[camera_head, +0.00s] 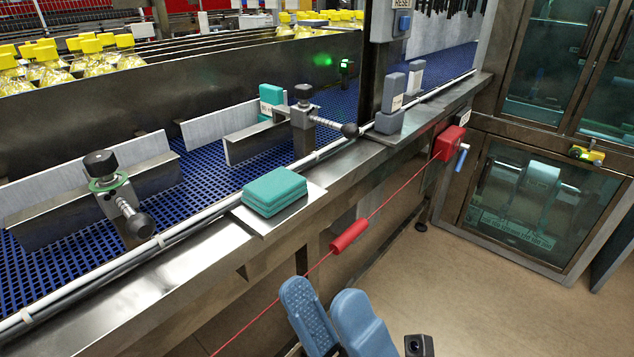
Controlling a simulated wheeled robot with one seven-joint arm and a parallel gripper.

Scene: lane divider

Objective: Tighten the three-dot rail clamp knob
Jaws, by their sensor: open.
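Two rail clamps stand along the blue mesh conveyor. The near left clamp has a black top knob (100,163) over a green ring and a black side knob (138,226) on a threaded metal shaft. The farther clamp has a dark top knob (304,92) and a round black side knob (350,130) at the end of its shaft, which points right. I cannot make out three dots on any knob. My gripper (321,297), with blue padded fingers, is at the bottom centre, open and empty, in front of the conveyor's edge and apart from both clamps.
A teal pad stack (274,190) sits on a metal shelf plate at the conveyor's front edge. A red pull cord with a red sleeve (349,235) runs diagonally to a red switch box (449,143). Grey posts (390,104) stand beyond. The floor at right is clear.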

